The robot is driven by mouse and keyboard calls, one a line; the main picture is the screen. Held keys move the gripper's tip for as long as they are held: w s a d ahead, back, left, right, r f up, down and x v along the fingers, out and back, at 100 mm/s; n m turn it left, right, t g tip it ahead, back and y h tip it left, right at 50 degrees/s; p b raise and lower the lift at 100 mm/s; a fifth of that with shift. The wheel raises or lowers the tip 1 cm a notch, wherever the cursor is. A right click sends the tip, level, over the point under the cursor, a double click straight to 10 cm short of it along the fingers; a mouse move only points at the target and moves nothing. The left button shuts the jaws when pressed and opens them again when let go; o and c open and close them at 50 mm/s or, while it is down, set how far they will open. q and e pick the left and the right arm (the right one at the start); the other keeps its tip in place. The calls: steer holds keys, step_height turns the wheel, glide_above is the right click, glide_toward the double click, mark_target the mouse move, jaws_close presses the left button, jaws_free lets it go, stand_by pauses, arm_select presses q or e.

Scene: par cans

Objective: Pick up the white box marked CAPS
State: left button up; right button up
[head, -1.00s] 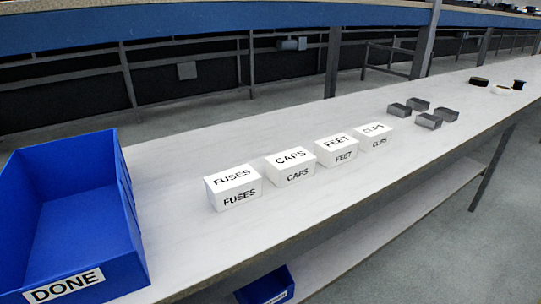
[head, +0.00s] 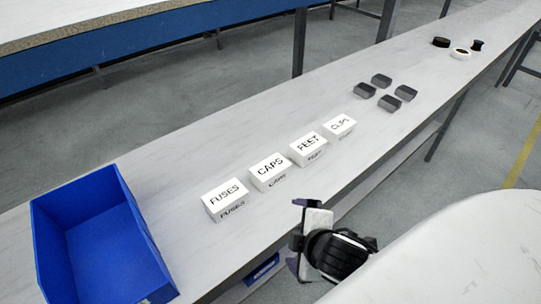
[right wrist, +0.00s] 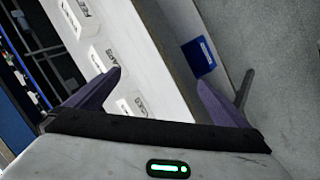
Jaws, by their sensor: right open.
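The white box marked CAPS (head: 268,171) stands on the long white bench, second in a row of labelled white boxes, between FUSES and FEET. It also shows in the right wrist view (right wrist: 99,57), left of the fingers. My right gripper (head: 298,236) is open and empty, in front of the bench's near edge and apart from the box. Its two fingers (right wrist: 158,80) show in the right wrist view with nothing between them. My left gripper is not in view.
White boxes FUSES (head: 225,199), FEET (head: 307,148) and CLIPS (head: 339,126) stand close beside CAPS. A blue bin (head: 50,255) is at the left. Another blue bin (right wrist: 202,57) sits below the bench.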

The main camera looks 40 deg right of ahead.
steer(key=w+d+n+t, duration=0.1)
steer(key=n, duration=0.1)
steer(key=w+r+n+t, duration=0.1)
steer(key=w+n, duration=0.1)
steer(key=w+d+n, duration=0.1)
steer(key=w+n, duration=0.1)
steer(key=shift+w+d+r+n+t+h+b, duration=0.2)
steer(key=shift+w+d+n+t+h+b, duration=0.1)
steer(key=shift+d+t, duration=0.1)
steer(key=w+d+r+n+t+y, duration=0.1)
steer(key=w+d+r+n+t, duration=0.2)
steer(key=n, duration=0.5)
steer(key=n+y, duration=0.3)
steer(key=n, duration=0.9)
glide_toward(271, 167)
steer(key=w, duration=0.2)
steer(key=shift+w+a+f, duration=0.15)
steer(key=shift+w+a, duration=0.1)
steer(key=shift+w, duration=0.05)
steer(key=shift+f+x, duration=0.25)
steer(key=shift+x, duration=1.2)
steer(key=shift+f+x, duration=0.2)
steer(key=shift+x, duration=1.25)
steer(key=shift+s+d, duration=0.2)
steer(key=c, duration=0.9)
steer(key=shift+c, duration=0.4)
steer(key=shift+r, duration=0.15)
